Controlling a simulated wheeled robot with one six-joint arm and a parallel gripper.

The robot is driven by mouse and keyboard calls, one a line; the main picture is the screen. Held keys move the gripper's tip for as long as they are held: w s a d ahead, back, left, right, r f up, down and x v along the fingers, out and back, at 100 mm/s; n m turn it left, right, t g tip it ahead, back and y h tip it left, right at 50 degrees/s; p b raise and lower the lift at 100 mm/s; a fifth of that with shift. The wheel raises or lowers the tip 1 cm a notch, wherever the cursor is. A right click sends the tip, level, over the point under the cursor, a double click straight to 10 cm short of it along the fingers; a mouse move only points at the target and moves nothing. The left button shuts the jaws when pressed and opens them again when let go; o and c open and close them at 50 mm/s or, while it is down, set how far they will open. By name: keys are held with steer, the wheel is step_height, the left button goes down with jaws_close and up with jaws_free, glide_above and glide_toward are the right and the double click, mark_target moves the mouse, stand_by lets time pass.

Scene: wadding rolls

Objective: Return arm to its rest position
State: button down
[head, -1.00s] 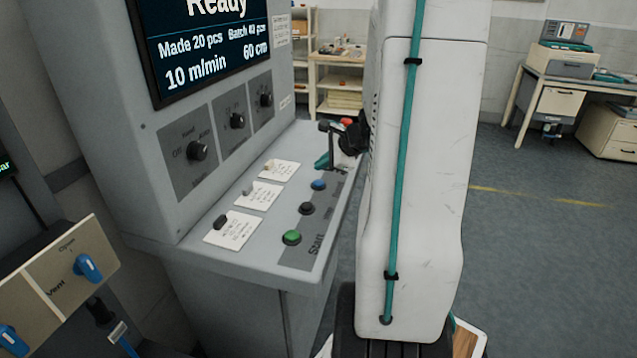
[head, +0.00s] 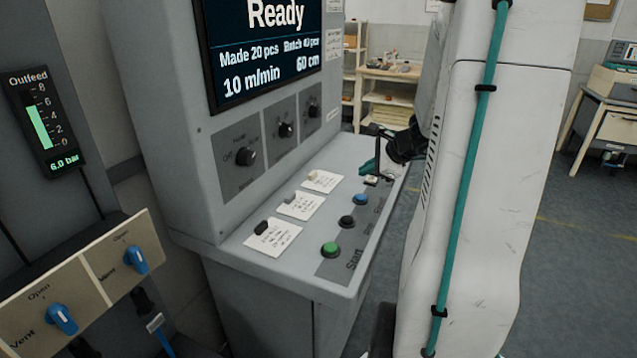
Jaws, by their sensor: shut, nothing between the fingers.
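My white arm (head: 490,170) with its teal cable rises on the right side of the head view and hides part of the room behind it. My gripper (head: 371,150) shows only in part at the arm's left edge, dark with what looks like a teal part at its tip. It is shut and holds nothing that I can see. It appears above the far right end of the grey control desk (head: 215,250); the exact gap to the desk cannot be told.
The machine's screen (head: 265,50) reads "Ready". The desk has a green Start button (head: 330,249), a black button (head: 346,222) and a blue button (head: 360,199). Blue vent valves (head: 61,319) and an outfeed gauge (head: 42,120) are at left. Open floor (head: 580,240) lies right of my arm.

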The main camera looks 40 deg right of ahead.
steer(key=shift+a+f+n, duration=0.1)
steer(key=shift+a+n, duration=0.3)
steer(key=a+n, duration=0.1)
steer(key=s+a+n+g+y, duration=0.1)
steer(key=a, duration=0.1)
steer(key=s+a+n+y, duration=0.1)
steer(key=shift+s+a+f, duration=0.15)
steer(key=shift+a+f, duration=0.05)
steer(key=shift+f, duration=0.15)
steer(key=s+a+r+n+g+h, duration=0.1)
steer(key=s+a+n, duration=0.4)
steer(key=a, duration=0.5)
steer(key=s+a+r+n+g, duration=0.3)
steer(key=s+a+r+n, duration=0.2)
steer(key=a+n, duration=0.4)
steer(key=s+a+r+n+g+h, duration=0.1)
steer(key=s+a+r+n+g, duration=0.1)
steer(key=s+a+r+n, duration=0.2)
steer(key=s+a+n, duration=0.2)
steer(key=a+n, duration=0.2)
steer(key=a, duration=0.2)
steer(key=shift+a+g+h, duration=0.3)
steer(key=shift+g, duration=0.1)
